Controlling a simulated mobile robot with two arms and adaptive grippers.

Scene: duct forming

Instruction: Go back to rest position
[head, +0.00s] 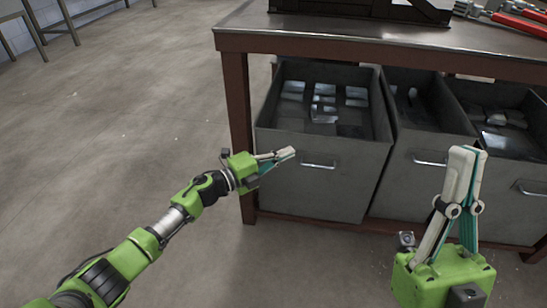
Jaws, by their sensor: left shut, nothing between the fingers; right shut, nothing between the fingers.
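My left gripper (287,154) is green with pale fingers. It is shut and empty, and in the picture its tips overlap the front of the left grey bin. Its arm comes in from the lower left over the floor. My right gripper (468,153) points upward at the right side of the picture. Its pale fingers are shut with nothing between them, in front of the grey bins under the workbench. I cannot tell how far either gripper is from the bins.
A workbench (330,43) with brown legs stands ahead, with a dark machine base (365,8) and red-handled tools (520,22) on top. Grey bins (308,175) with metal pieces sit beneath it. The concrete floor (110,130) at left is clear, with metal table legs far back.

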